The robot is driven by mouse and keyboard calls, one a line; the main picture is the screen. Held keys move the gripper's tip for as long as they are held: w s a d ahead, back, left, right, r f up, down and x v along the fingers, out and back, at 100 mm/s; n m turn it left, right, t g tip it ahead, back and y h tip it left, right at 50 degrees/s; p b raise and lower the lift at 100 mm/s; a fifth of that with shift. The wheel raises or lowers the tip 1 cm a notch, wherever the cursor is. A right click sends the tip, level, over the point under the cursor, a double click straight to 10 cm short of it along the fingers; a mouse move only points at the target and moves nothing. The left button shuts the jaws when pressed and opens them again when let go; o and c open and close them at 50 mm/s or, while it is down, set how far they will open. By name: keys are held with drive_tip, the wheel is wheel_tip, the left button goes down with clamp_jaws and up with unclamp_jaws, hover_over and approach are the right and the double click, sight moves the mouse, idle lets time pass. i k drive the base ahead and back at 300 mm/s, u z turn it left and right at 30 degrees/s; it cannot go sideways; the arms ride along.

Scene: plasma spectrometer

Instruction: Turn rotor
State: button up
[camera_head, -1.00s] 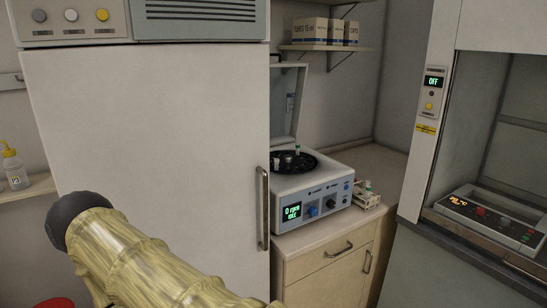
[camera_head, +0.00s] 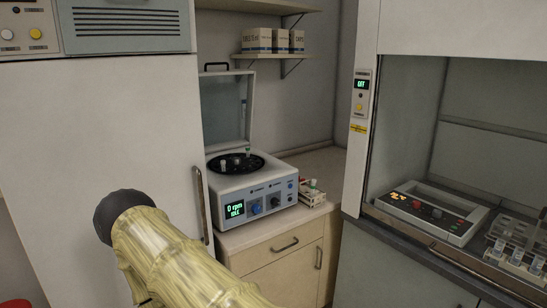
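The rotor (camera_head: 237,163) is a dark round disc inside the open top of the centrifuge (camera_head: 230,185), with a few tubes (camera_head: 248,151) standing in it. The centrifuge lid (camera_head: 227,107) is raised at the back. Its front panel display (camera_head: 235,210) glows green and reads 0 rpm, with a second line that looks like IDLE. My arm's yellowish link with a dark rounded end shows at the lower left, in front of the cabinet and apart from the centrifuge. My gripper is not in view.
A tall white cabinet (camera_head: 100,130) with a vertical handle stands left of the centrifuge. A small tube rack (camera_head: 312,194) sits to its right on the counter (camera_head: 318,160). A fume hood (camera_head: 415,155) at the right holds a control unit (camera_head: 430,211) and a rack (camera_head: 517,255). Boxes (camera_head: 272,40) stand on a shelf above.

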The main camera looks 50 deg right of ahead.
sight(240, 164)
drive_tip(key=z, duration=0.75)
drive_tip(key=i, duration=0.3)
